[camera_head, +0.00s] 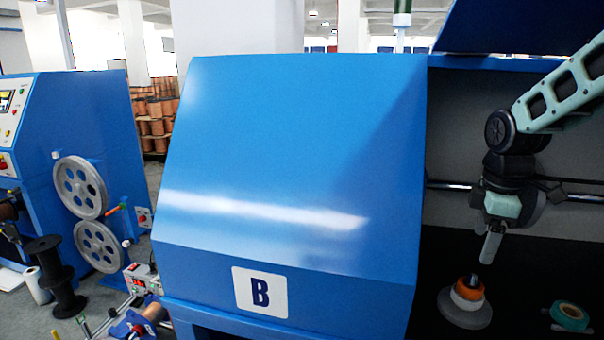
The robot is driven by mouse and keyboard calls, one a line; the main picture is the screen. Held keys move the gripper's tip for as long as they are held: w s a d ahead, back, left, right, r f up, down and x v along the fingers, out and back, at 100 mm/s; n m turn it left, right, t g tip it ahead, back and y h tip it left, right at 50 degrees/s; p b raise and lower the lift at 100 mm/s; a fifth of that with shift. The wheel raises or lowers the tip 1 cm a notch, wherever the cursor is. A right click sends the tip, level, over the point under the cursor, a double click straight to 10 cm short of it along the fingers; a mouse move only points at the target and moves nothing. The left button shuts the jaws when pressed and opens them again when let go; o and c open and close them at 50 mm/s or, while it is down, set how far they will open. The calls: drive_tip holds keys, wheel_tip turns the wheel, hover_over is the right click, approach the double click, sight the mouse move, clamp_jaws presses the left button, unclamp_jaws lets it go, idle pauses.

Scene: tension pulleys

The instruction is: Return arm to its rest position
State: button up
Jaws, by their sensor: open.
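My arm (566,92) reaches in from the upper right, into the open bay of a blue machine. My gripper (490,247) points down at its end, above and slightly right of a pulley. The fingers look narrow from this side, and the gap between them is hard to make out. Nothing shows held in them.
A teal roll (570,315) lies right of the pulley. A horizontal rod (455,186) crosses the bay behind my gripper. A closed blue cover (290,150) marked B bounds the bay on the left. A raised lid (520,25) overhangs it. Another machine (75,120) stands far left.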

drive_tip(key=s+a+f+m+t, duration=0.1)
drive_tip(key=s+a+f+m, duration=0.15)
drive_tip(key=s+m, duration=0.4)
drive_tip(key=s+a+f+m+t, duration=0.1)
drive_tip(key=s+a+f+m, duration=0.15)
drive_tip(key=s+m, duration=0.4)
drive_tip(key=s+a+r+n+g, duration=0.2)
drive_tip(key=s+a+n, duration=0.6)
drive_tip(key=s+a, duration=0.5)
drive_tip(key=a, duration=0.4)
drive_tip(key=shift+s+a+g+y, duration=0.3)
drive_tip(key=shift+g+y, duration=0.1)
drive_tip(key=shift+d, duration=0.1)
